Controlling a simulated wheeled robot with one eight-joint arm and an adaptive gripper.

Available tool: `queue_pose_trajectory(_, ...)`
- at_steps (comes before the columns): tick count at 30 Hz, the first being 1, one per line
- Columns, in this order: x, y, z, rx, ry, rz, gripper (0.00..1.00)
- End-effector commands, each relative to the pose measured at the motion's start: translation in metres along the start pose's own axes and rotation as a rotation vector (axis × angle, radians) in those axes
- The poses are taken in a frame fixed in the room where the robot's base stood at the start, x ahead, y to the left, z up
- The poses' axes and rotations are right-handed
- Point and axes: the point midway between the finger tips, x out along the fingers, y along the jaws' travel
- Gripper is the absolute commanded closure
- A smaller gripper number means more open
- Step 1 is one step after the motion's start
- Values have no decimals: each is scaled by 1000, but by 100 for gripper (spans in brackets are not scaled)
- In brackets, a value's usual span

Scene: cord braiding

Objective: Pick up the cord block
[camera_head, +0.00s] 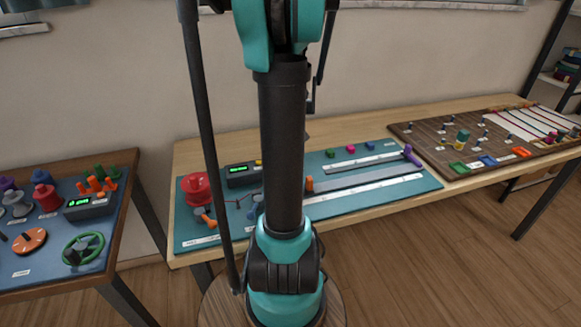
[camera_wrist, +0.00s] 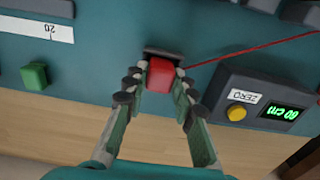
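The cord block is a small red block (camera_wrist: 160,76) in the wrist view, seated against a dark holder on the teal board. A thin red cord (camera_wrist: 250,50) runs from beside it toward the upper right. My gripper (camera_wrist: 161,82) has its two fingers on either side of the block, their tips very close to its sides. The frames do not show clearly whether they press on it. In the head view my own arm stands in front, and I cannot make out the gripper or this block there.
A display box (camera_wrist: 265,103) with a yellow button, reading 60 cm, stands just right of the fingers. A green block (camera_wrist: 35,77) stands to the left. The head view shows a red spool (camera_head: 196,189) and the board's pale rails (camera_head: 365,180). Other boards lie on both sides.

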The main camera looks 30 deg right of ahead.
Motion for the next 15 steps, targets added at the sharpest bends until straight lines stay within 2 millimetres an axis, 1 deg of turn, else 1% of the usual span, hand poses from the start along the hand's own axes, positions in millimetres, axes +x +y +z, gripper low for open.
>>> queue_pose_trajectory(1, 0, 0, 0, 0, 0, 0, 84)
queue_pose_trajectory(5, 0, 0, 0, 0, 0, 0, 100)
queue_pose_trajectory(15, -2, 0, 0, 0, 0, 0, 100)
